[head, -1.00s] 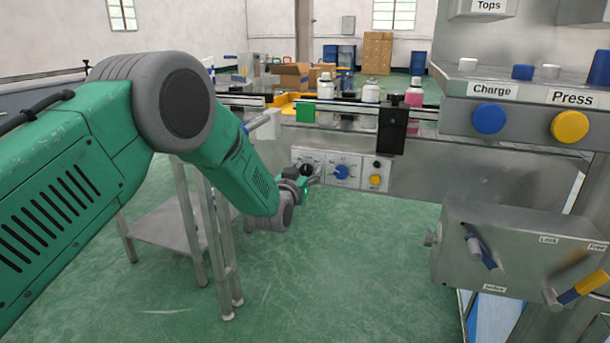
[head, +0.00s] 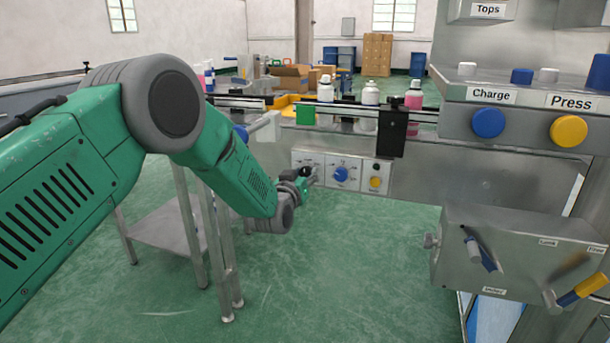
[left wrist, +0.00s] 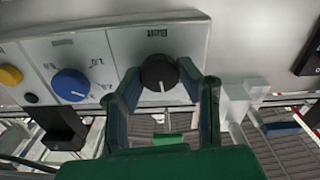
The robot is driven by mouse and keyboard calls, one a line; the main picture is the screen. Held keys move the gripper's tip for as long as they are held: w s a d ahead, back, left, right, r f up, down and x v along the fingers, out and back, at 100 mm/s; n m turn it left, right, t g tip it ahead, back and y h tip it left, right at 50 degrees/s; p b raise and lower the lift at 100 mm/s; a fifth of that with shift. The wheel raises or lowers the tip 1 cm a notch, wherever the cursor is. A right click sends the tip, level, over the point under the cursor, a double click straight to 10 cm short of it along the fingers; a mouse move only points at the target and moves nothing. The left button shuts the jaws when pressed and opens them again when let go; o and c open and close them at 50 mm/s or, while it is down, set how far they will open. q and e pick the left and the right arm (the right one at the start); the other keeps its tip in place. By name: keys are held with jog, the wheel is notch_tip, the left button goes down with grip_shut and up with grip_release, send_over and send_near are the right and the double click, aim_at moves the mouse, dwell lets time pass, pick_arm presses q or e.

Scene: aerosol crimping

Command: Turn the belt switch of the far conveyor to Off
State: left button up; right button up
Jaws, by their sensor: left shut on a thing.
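The belt switch is a black round knob (left wrist: 158,74) with a white pointer line, on a pale panel (left wrist: 112,45) beside a "Belt" label in the left wrist view. The pointer line lies on the side away from that label. My left gripper (left wrist: 160,86) has its two fingers around the knob, one on each side, shut on it. In the head view my left gripper (head: 305,180) is at the left end of the conveyor's control panel (head: 341,184) and hides most of the switch. My right gripper is not in view.
A blue dial (head: 340,174) and a yellow button (head: 375,182) sit right of the switch. Bottles (head: 370,93) stand on the conveyor above. A steel box with levers (head: 520,250) is at the right. The green floor between is clear.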

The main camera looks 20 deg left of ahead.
pick_arm(q)
jog(key=n, duration=0.3)
jog(key=shift+a+f+n, duration=0.1)
jog(key=shift+n, duration=0.2)
jog(key=shift+f+n+b, duration=0.1)
jog(key=shift+n+b, duration=0.2)
jog(key=shift+n, duration=1.9)
jog(key=o, duration=1.1)
jog(key=shift+a, duration=0.1)
jog(key=shift+o, duration=0.2)
jog(key=shift+s, duration=0.15)
jog(key=s, duration=1.1)
jog(key=shift+s+a, duration=0.2)
jog(key=shift+s, duration=0.15)
